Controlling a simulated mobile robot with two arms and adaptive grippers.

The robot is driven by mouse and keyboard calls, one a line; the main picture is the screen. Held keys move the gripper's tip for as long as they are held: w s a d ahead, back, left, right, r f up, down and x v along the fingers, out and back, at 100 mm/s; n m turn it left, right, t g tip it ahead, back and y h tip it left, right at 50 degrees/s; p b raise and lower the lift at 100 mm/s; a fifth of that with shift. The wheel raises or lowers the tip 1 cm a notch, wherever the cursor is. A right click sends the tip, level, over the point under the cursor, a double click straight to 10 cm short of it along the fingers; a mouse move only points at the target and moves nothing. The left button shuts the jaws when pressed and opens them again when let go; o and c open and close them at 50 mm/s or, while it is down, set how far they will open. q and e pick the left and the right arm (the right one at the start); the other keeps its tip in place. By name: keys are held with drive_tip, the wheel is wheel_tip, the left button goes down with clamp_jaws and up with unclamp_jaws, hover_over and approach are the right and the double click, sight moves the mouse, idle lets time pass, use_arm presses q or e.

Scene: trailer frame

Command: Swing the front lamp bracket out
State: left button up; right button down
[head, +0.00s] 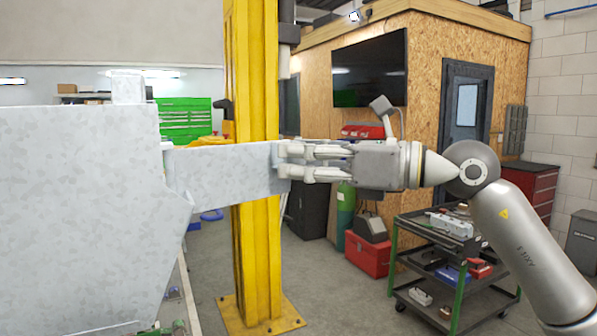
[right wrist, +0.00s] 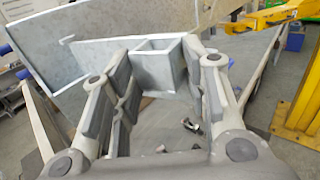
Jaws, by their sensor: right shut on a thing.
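The front lamp bracket (head: 225,171) is a flat galvanized grey arm. It sticks out to the right from the large galvanized trailer frame plate (head: 80,190) in the head view. My right gripper (head: 284,161) comes in from the right and is shut on the bracket's free end. In the right wrist view, the bracket (right wrist: 160,68) shows a square, hollow, box-like end between the fingers of my right gripper (right wrist: 165,58). The fingers cover part of its sides. My left gripper is not in view.
A yellow post (head: 258,250) bolted to the floor stands behind the bracket. A tool cart (head: 455,250) stands under my right arm, with a red toolbox (head: 368,254) to its left. Open floor (head: 335,300) lies between post and cart.

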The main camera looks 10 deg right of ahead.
drive_tip(key=s, duration=0.1)
drive_tip(key=s+b, duration=0.1)
drive_tip(key=s, duration=0.1)
drive_tip(key=shift+s+d+f+g, duration=0.2)
drive_tip(key=shift+s+f+g, duration=0.1)
drive_tip(key=shift+f, duration=0.05)
drive_tip(key=c, duration=1)
unclamp_jaws()
drive_tip(key=shift+s, duration=0.1)
drive_tip(key=shift+c, duration=0.2)
drive_tip(key=shift+o, duration=0.2)
drive_tip(key=shift+s+a+r, duration=0.1)
drive_tip(key=shift+s+a, duration=0.1)
drive_tip(key=shift+w, duration=0.15)
